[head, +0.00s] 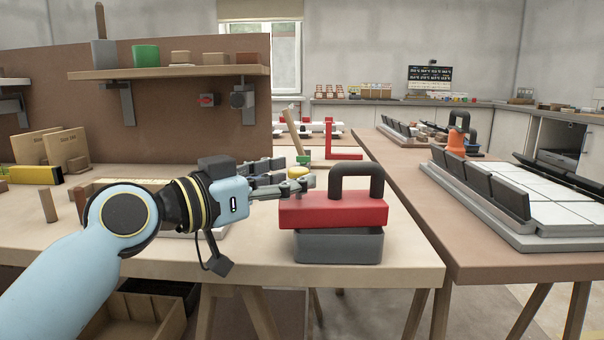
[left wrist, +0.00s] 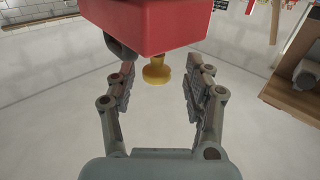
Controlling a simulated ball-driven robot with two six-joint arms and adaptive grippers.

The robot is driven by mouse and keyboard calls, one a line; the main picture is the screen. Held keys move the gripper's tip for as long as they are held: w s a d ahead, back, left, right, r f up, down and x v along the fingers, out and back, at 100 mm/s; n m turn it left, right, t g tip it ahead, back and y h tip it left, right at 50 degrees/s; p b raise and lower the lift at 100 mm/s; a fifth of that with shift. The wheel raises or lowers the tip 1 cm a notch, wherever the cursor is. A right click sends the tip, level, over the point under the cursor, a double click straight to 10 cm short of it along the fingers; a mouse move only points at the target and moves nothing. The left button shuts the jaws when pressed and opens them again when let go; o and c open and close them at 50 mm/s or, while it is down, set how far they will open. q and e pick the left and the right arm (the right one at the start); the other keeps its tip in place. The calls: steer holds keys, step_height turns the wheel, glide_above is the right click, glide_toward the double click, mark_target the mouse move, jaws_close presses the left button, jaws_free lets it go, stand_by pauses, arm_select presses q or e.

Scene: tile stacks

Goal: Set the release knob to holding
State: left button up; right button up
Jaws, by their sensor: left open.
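A red lifting tool (head: 325,211) with a black handle (head: 358,180) rests on a grey block (head: 338,246) near the front edge of the bench. A yellow knob (left wrist: 157,70) sticks out from the tool's red body (left wrist: 160,25) in the left wrist view. The knob's marked setting cannot be read. My right gripper is out of view.
A brown panel with a shelf (head: 170,71) stands behind my left arm. A red angled piece (head: 332,145) lies farther back on the bench. On the right table are a rack of white tiles (head: 560,215) and an orange tool (head: 456,141). Bare bench lies right of the grey block.

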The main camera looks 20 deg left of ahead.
arm_select(q)
steer(key=shift+v, duration=2.1)
